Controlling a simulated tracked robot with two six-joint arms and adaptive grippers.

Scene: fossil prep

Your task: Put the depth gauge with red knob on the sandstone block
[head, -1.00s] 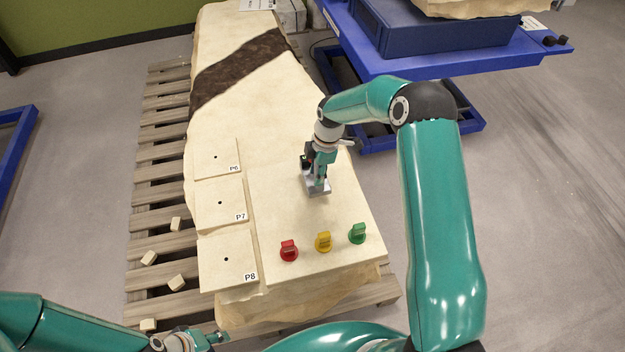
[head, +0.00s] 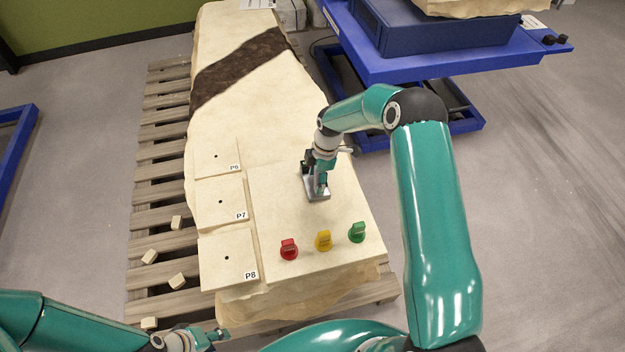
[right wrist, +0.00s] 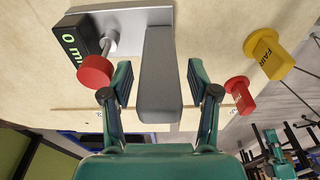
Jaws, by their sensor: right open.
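The depth gauge (head: 317,194) is a grey piece on the pale top slab of the sandstone block (head: 228,127). The right wrist view shows its grey bar (right wrist: 160,85), its red knob (right wrist: 95,73) and a dark display (right wrist: 78,42) with green digits. My right gripper (head: 318,178) is over the gauge. In the right wrist view its open fingers (right wrist: 160,88) stand on either side of the grey bar, with a gap at each side. My left gripper (head: 210,337) is low in the head view, in front of the block; its fingers are unclear.
Red (head: 289,249), yellow (head: 323,241) and green (head: 357,232) markers stand near the slab's front edge. Square plates labelled P6, P7 and P8 (head: 227,262) lie to the left. The block rests on a wooden pallet (head: 160,218). A blue lift table (head: 440,62) stands behind right.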

